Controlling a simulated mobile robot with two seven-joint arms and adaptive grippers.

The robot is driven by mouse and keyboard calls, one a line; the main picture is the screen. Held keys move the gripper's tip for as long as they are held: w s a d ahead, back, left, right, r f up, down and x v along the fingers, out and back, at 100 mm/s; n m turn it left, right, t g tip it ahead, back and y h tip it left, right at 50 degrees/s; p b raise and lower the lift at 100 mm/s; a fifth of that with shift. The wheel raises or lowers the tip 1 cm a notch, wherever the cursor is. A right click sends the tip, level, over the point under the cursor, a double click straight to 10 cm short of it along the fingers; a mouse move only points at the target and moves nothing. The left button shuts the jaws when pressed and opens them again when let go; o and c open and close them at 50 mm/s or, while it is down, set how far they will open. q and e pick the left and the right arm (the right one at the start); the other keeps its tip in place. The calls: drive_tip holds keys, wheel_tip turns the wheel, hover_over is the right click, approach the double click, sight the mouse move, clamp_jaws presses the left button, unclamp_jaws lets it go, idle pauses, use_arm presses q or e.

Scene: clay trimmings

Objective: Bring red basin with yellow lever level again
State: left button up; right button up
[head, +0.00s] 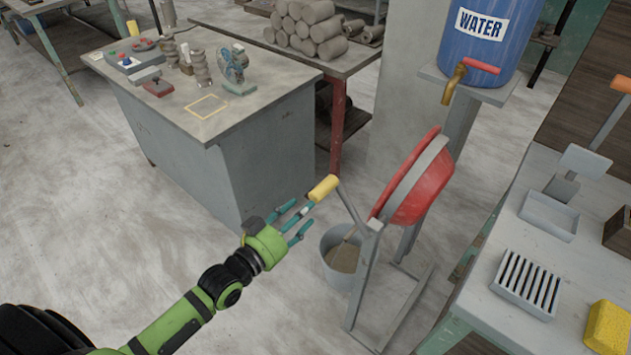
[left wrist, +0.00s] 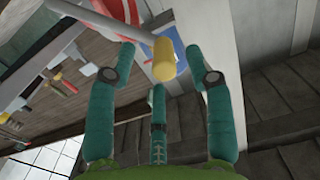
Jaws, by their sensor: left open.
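The red basin (head: 426,188) sits tilted steeply on its grey metal stand (head: 365,270), its opening facing left over a grey bucket (head: 341,280). Its lever has a yellow grip (head: 324,188) at the end of a grey bar. My left gripper (head: 303,212) is open, with its teal fingers just short of the yellow grip. In the left wrist view the yellow grip (left wrist: 163,60) lies between and beyond the spread fingertips, with no clear contact. Part of the red basin shows there at the top (left wrist: 118,10). My right gripper is not in view.
A grey workbench (head: 240,105) with clay tools stands at the left. A blue water barrel (head: 487,40) with a brass tap is above and behind the basin. A table (head: 500,318) with a slotted tray and yellow sponge is at the right. The floor left of my arm is clear.

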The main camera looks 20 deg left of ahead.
sight(322, 191)
use_arm(q)
drive_tip(key=shift+w+d+r, duration=0.15)
drive_tip(key=shift+d+r, duration=0.05)
drive_tip(key=shift+r, duration=0.35)
drive_tip(key=shift+w+d+r, duration=0.1)
drive_tip(key=shift+d+r, duration=0.05)
drive_tip(key=shift+r, duration=0.4)
drive_tip(key=p+x, duration=0.1)
drive_tip(key=x, duration=0.5)
drive_tip(key=shift+w+d, duration=0.15)
drive_tip(key=shift+w, duration=0.1)
drive_tip(key=shift+s, duration=0.1)
clamp_jaws()
